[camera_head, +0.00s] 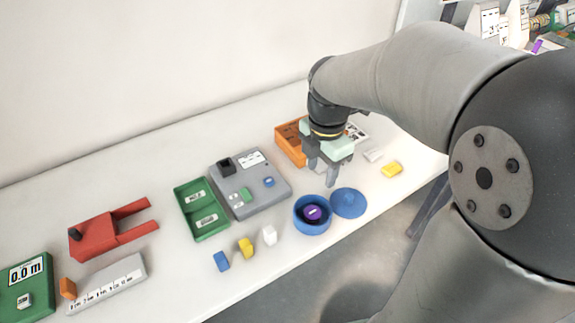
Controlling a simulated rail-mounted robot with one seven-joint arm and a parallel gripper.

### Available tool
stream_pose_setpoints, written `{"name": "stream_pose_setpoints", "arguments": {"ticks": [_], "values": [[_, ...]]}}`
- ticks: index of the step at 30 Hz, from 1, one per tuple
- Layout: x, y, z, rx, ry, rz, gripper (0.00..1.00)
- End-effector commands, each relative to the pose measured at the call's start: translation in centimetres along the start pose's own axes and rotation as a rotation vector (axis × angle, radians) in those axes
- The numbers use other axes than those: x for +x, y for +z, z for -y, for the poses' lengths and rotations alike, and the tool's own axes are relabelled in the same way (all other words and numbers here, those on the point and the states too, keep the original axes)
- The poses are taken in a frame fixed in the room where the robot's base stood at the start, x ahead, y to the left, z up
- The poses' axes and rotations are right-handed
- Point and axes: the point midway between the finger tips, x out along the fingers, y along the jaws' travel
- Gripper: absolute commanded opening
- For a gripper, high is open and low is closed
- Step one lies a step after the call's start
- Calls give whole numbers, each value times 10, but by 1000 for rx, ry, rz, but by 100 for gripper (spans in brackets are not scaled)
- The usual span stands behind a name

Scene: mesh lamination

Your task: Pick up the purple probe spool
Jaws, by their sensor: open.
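The purple probe spool (313,212) sits inside a round blue container (299,225) near the table's front edge. A round blue lid (348,203) with a knob lies beside the container on its right. My gripper (321,179) is open and empty, pointing down. In the picture it is above and slightly right of the spool, apart from it. The exact height of the fingertips over the table cannot be told.
An orange bin (290,143) stands behind my gripper. A grey device (250,184) and a green two-part tray (203,209) are to the left. Blue, yellow (246,248) and white small blocks line the front edge. A red forked tool (112,230) lies farther left.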

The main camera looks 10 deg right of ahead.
Motion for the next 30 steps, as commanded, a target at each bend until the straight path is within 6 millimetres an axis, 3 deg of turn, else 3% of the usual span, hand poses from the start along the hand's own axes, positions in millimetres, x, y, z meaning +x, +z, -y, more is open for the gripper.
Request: {"name": "stream_pose_setpoints", "arguments": {"ticks": [3,8,21,30], "values": [[-4,5,-9,-141,-2,-5,47],[7,7,-11,-198,-4,-7,47],[97,5,-10,-197,-5,-8,47],[122,6,-11,-197,-2,-6,47]]}}
